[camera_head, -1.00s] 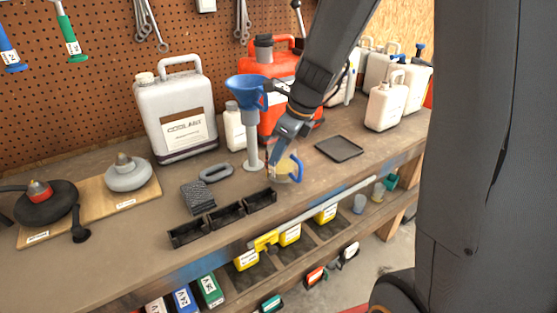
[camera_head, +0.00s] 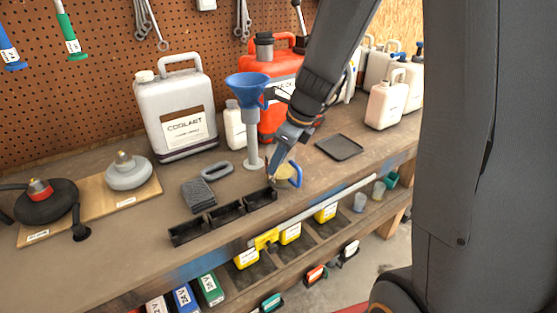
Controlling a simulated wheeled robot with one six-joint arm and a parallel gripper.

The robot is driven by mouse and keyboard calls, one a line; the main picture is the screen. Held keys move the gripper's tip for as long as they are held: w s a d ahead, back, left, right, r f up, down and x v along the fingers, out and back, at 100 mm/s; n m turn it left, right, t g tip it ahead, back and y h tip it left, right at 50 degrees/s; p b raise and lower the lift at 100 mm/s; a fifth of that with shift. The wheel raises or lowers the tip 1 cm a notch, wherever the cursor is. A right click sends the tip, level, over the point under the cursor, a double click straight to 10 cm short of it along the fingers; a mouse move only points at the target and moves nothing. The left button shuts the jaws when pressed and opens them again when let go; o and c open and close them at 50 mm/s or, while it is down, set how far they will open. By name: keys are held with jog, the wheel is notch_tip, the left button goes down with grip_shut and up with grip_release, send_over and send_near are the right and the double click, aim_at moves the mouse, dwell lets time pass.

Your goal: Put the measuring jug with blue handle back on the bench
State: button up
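The measuring jug (camera_head: 284,171) is a small, pale yellowish clear vessel with a blue handle (camera_head: 297,176) on its right side. It is upright at the bench top (camera_head: 330,185), right of the funnel's foot and near the front edge. Whether its base touches the wood is hard to tell. My gripper (camera_head: 274,178) reaches down from above right at the jug's left side. The jug has moved along with it, so it appears shut on the jug's wall. The fingers partly cover the jug and show only small and dark.
Close behind left stands a blue funnel (camera_head: 249,88) on a grey stem. Black bins (camera_head: 226,216) lie front left, a flat black tray (camera_head: 340,147) right. A white coolant can (camera_head: 176,112) and a red can (camera_head: 282,68) stand behind. Bare bench lies between jug and tray.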

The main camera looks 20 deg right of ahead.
jog(key=v, duration=1.1)
jog(key=s+f+n+g+h, duration=0.1)
jog(key=s+f+n, duration=0.4)
jog(key=n, duration=0.8)
jog(key=s+f+n+g+h, duration=0.1)
jog(key=s+f+n+h, duration=0.1)
jog(key=s+f+n, duration=0.4)
jog(key=shift+s+a+n, duration=0.2)
jog(key=shift+s+n, duration=1.55)
jog(key=shift+n, duration=1.95)
